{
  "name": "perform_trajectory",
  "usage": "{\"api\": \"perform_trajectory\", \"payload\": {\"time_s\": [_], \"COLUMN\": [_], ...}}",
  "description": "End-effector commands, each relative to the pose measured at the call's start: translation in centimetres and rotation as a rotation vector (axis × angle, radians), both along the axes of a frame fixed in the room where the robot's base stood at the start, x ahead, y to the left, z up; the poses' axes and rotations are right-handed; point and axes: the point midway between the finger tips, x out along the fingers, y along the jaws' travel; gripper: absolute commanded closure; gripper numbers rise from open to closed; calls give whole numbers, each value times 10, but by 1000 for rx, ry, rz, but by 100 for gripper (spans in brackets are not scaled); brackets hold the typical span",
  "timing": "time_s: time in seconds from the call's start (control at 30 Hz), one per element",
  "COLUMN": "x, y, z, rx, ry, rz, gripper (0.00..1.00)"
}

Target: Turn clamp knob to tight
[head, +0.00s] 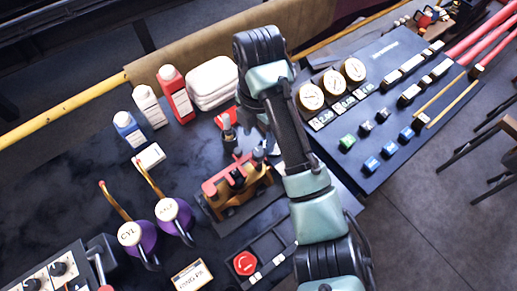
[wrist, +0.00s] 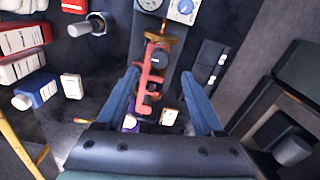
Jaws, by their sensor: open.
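The clamp is a red bar (head: 217,184) over a brass-coloured body (head: 240,200) on a dark base. A dark round knob (head: 237,174) sits on it. In the wrist view the red clamp (wrist: 146,82) lies ahead, between the lines of my two fingers, with the dark knob (wrist: 160,57) at its far part. My gripper (wrist: 161,74) is open, with blue-grey fingers spread on either side of the clamp and nothing between them that I can see held. I cannot tell the height gap to the knob. In the head view my arm hides the gripper's tips.
Purple oil cans (head: 174,214) with brass spouts stand left of the clamp. Blue, white and red bottles (head: 175,92) stand behind. A panel with gauges (head: 332,84) and coloured buttons is on the right. A red button box (head: 246,263) lies in front.

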Motion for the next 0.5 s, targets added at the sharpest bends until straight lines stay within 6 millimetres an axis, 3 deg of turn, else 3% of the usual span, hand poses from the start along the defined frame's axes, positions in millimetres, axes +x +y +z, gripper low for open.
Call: {"api": "perform_trajectory", "payload": {"time_s": [0.03,0.2,0.5], "x": [-1,-1,0], "y": [2,0,0], "z": [-19,-41,-61], "rx": [2,-1,-1], "ry": [4,4,-1], "rz": [1,-2,0], "gripper": [31,31,31]}}
